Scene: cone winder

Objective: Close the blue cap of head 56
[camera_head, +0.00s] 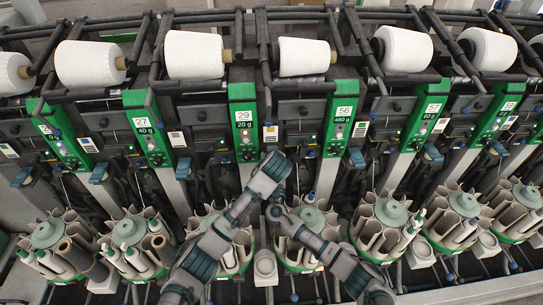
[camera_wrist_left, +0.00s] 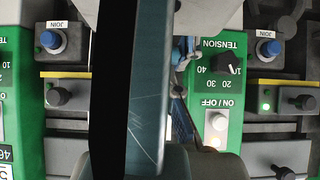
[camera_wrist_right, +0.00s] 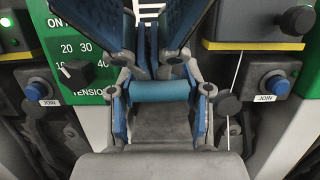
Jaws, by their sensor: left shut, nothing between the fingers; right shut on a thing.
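Head 56 has a green panel (camera_head: 344,112) at the centre of the head view, with its number on a white label. My left gripper (camera_head: 278,163) is shut and empty, left of the lower end of this panel. My right gripper (camera_head: 277,208) is just below it, over the gap between two bobbin pots. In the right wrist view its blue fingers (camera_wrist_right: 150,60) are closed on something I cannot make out. The blue cap of head 56 is not clearly visible; the grippers cover the place between panels 29 and 56. A black bar and a teal surface block much of the left wrist view.
Neighbouring blue caps (camera_head: 357,158) and (camera_head: 183,168) show beside other panels. Round bobbin pots (camera_head: 387,212) line the front, and white yarn cones (camera_head: 303,56) the top. A tension knob (camera_wrist_left: 228,63) and blue JOIN buttons (camera_wrist_right: 276,84) are near the grippers. My arms are close together.

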